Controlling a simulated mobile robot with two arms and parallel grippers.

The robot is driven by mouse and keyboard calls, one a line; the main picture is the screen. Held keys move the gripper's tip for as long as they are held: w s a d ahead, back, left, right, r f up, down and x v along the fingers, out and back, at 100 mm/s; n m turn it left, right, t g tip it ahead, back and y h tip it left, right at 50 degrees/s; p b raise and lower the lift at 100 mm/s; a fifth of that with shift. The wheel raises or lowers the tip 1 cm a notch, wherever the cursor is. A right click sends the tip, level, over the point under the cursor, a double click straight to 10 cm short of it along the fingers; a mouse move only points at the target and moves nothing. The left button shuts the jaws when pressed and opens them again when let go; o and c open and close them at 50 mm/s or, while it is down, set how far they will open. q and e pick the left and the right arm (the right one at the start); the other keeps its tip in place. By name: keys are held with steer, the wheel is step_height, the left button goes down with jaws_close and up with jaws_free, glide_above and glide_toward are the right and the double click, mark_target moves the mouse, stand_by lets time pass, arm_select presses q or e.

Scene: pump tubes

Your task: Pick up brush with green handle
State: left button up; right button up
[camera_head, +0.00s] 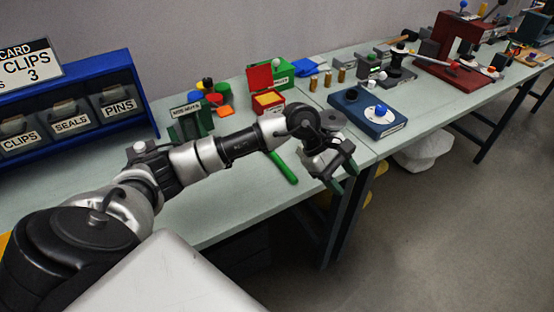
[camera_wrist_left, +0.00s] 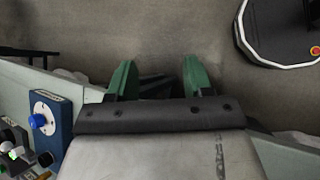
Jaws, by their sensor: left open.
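A green handle (camera_head: 284,168), likely the brush's, lies on the pale table just left of my left gripper in the head view. Its far end is hidden behind my left arm, so I cannot see bristles. My left gripper (camera_head: 344,184) is open and empty, out over the table's front edge and right of the handle. In the left wrist view the two green fingertips (camera_wrist_left: 157,80) stand apart with only floor and dark table parts between them. The brush does not show in that view. My right gripper is in neither view.
A blue box with a blue knob (camera_head: 370,110) stands right of my gripper. A green-and-red box (camera_head: 270,78), a dark green holder (camera_head: 190,120) and small coloured parts stand behind my arm. A blue bin rack (camera_head: 70,110) is at left. The table front beside the handle is clear.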

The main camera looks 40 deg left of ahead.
arm_select(q)
steer(key=w+a+r+m+g+y, duration=0.15)
steer(key=a+y, duration=0.65)
steer(key=a, duration=0.8)
glide_above(285, 167)
steer(key=f, duration=0.4)
steer(key=shift+s+d+f+p, duration=0.2)
steer(key=shift+s+f+p, duration=0.05)
steer(key=shift+s+p, duration=0.15)
steer(key=f, duration=0.2)
steer(key=w+f+p, duration=0.1)
steer(key=f, duration=0.1)
steer(key=shift+a+f, duration=0.2)
steer(key=shift+f, duration=0.15)
steer(key=shift+f+p, duration=0.3)
steer(key=shift+f, duration=0.2)
jaws_close()
